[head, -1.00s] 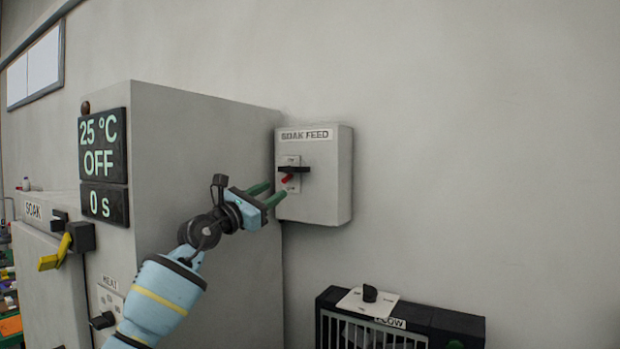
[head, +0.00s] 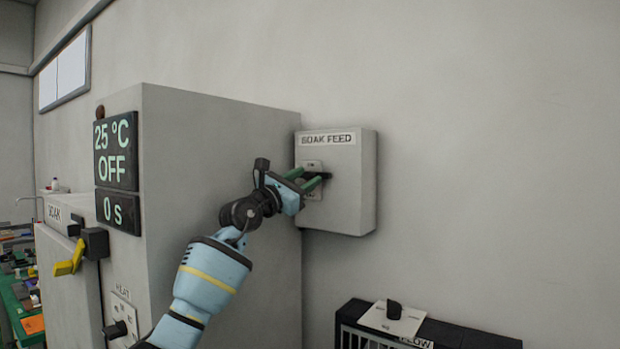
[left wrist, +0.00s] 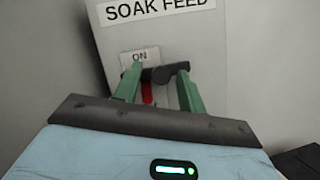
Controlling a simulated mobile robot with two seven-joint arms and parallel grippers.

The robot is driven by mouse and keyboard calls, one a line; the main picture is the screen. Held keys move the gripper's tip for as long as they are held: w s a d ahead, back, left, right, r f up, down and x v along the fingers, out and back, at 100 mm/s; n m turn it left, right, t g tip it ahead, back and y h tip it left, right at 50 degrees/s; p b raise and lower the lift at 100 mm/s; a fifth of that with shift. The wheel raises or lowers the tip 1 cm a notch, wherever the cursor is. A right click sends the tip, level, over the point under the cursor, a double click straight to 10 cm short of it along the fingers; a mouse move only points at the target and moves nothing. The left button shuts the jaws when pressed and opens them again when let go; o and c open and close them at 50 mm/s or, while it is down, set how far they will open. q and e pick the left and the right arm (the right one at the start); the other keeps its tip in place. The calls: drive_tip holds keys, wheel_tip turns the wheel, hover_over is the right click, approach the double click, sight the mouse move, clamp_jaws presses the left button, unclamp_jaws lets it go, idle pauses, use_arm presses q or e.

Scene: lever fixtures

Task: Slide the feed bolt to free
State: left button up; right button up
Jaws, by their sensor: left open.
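The grey SOAK FEED box (head: 352,205) is on the wall beside the large cabinet. A black handle (head: 326,176) lies sideways on its plate, partly hidden by my gripper in the head view. In the left wrist view the handle (left wrist: 165,74) sits below the ON label, with a red piece (left wrist: 147,93) beneath it. I take this red piece to be the feed bolt. My left gripper (head: 310,178) is open at the box front, its green fingers (left wrist: 158,72) either side of the red piece. Contact cannot be told. The right gripper is out of view.
The cabinet (head: 225,140) reads 25 °C, OFF, 0 s, and carries a yellow lever (head: 68,262) and a HEAT knob (head: 116,329). A black unit with a knob (head: 394,309) stands low on the right. The wall right of the box is clear.

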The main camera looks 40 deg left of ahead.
use_arm(q)
drive_tip(key=shift+w+r, duration=0.1)
drive_tip(key=shift+w, duration=0.05)
drive_tip(key=shift+d, duration=0.1)
drive_tip(key=shift+c, duration=1.1)
clamp_jaws()
